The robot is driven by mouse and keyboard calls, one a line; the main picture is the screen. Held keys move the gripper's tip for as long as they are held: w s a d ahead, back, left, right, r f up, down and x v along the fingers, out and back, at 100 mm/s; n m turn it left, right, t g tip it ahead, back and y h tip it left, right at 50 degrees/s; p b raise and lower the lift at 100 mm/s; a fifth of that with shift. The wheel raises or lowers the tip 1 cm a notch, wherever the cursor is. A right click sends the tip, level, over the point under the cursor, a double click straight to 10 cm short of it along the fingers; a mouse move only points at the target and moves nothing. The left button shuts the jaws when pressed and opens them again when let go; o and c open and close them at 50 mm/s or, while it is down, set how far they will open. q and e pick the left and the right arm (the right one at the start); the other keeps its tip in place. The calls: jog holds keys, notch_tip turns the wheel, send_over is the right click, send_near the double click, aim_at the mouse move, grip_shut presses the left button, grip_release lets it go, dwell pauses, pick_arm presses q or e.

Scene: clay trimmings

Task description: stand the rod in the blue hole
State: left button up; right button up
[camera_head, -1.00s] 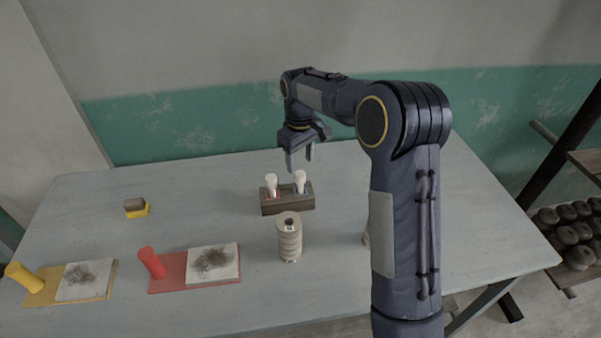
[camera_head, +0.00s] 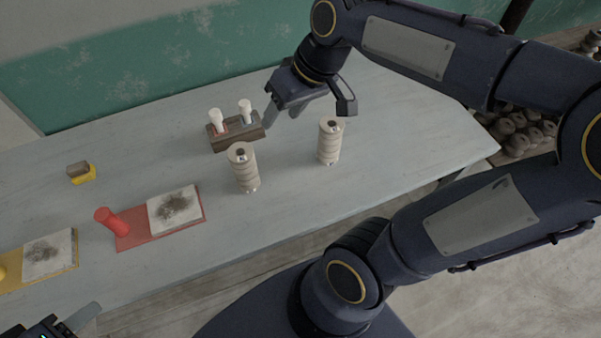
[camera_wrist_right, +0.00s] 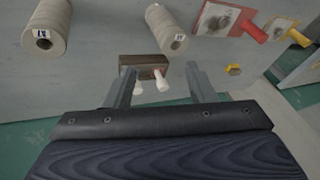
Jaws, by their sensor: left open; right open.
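A dark wooden block (camera_head: 238,138) sits towards the back of the table. Two white rods stand up from it: one (camera_head: 215,120) at a red-marked spot, the other (camera_head: 245,110) to its right. The blue hole is not clearly visible now. In the right wrist view the block (camera_wrist_right: 128,62) and both rods (camera_wrist_right: 160,80) (camera_wrist_right: 137,88) show between or near the fingers. My right gripper (camera_head: 308,106) is open and empty, just right of the block. It also shows in its wrist view (camera_wrist_right: 162,76). My left gripper (camera_head: 66,328) is partly in view at the bottom left, open.
Two ribbed beige cylinders (camera_head: 244,170) (camera_head: 329,143) stand in front and right of the block. A red board (camera_head: 150,237) with a red handle and a yellow board (camera_head: 68,262) lie left. A small yellow-based block (camera_head: 82,173) is at the back left. Open table lies between.

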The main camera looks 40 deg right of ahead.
jog(key=s+a+f+m+t, duration=0.1)
jog(key=s+a+f, duration=0.1)
jog(key=s, duration=0.3)
jog(key=s+a+f+m+t, duration=0.1)
jog(key=s+a+f, duration=0.1)
jog(key=s, duration=0.3)
jog(key=shift+s+a+f, duration=0.25)
jog(key=shift+s+f, duration=0.1)
jog(key=shift+f, duration=0.15)
dwell(0.4)
